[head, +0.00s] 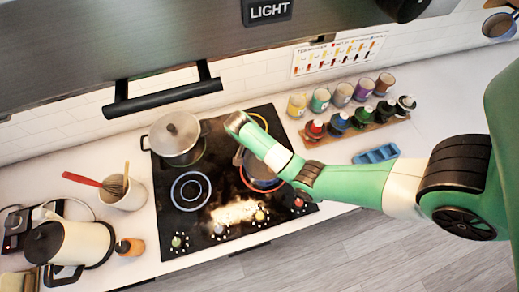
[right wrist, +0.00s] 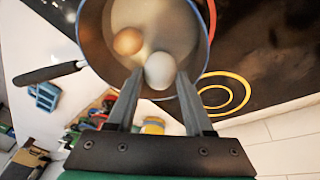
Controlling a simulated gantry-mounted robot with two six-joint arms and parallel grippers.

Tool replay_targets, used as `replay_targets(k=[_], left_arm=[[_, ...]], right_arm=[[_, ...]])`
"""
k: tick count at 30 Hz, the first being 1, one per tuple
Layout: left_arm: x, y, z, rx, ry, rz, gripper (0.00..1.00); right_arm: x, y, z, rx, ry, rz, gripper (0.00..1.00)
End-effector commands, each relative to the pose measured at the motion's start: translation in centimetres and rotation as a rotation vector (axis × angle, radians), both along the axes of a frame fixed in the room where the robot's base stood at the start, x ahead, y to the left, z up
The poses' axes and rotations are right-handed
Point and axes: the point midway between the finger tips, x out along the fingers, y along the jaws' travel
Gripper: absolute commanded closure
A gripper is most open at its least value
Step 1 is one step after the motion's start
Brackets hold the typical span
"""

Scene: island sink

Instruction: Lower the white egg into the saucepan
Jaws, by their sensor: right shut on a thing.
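The white egg (right wrist: 160,71) is between the two fingertips of my right gripper (right wrist: 159,76) in the right wrist view. The gripper is shut on it, over the saucepan's opening. The saucepan (right wrist: 95,32) has a dark rim and a black handle pointing left, and a brown egg (right wrist: 128,41) is inside it. How far the white egg is above the saucepan's bottom is hard to tell. In the head view the saucepan (head: 262,180) is on the right of the cooktop, partly hidden by my right arm. My left gripper is not in view.
A lidded steel pot (head: 174,138) stands at the cooktop's back left. The front-left burner (head: 190,190) is bare. A blue tray (head: 376,154), a bottle rack (head: 345,130) and several colored cups (head: 342,95) are to the right. A kettle (head: 78,243) and utensil crock (head: 125,194) are left.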

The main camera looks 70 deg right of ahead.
Motion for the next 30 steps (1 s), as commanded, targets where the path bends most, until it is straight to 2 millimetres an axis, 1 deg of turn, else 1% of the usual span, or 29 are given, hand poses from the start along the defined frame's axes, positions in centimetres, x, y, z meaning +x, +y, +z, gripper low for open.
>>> replay_targets(k=[30], left_arm=[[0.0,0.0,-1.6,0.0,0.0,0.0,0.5]], right_arm=[[0.0,0.0,-1.6,0.0,0.0,0.0,0.67]])
